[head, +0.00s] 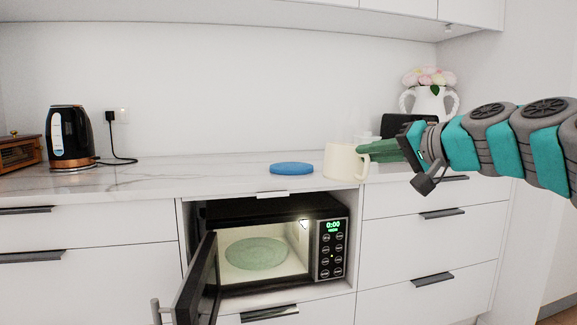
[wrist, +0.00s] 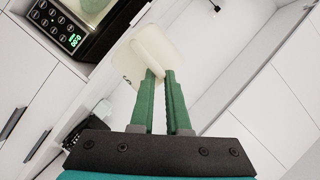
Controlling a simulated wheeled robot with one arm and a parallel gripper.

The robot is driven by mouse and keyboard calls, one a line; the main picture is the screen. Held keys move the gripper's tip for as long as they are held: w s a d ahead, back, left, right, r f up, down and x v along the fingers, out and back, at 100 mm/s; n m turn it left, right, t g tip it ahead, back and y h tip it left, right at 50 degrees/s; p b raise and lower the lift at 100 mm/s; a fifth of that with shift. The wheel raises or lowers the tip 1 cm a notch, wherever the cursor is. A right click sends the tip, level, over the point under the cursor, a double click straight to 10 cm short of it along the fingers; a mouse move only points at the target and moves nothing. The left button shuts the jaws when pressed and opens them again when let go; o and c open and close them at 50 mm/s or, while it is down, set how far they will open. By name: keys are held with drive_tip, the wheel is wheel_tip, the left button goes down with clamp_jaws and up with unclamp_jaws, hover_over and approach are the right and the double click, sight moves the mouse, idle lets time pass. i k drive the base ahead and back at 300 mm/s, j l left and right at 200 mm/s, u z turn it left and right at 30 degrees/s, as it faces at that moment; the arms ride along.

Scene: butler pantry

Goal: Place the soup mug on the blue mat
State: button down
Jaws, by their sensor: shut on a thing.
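The cream soup mug (head: 341,163) is upright in the head view, to the right of the blue mat and apart from it. My gripper (head: 368,151) comes in from the right with its green fingers shut on the mug's handle side. The wrist view shows the mug (wrist: 152,48) at the tips of my gripper (wrist: 161,76). I cannot tell whether the mug's base touches the counter. The round blue mat (head: 291,169) lies on the counter with nothing on it; it does not show in the wrist view.
A black kettle (head: 70,137) stands far left; a white flower vase (head: 431,102) stands behind my arm.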

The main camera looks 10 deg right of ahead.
sight(293, 167)
drive_tip(key=i+j, duration=0.25)
drive_tip(key=i, duration=0.2)
drive_tip(key=i+j, duration=0.3)
drive_tip(key=i, duration=0.1)
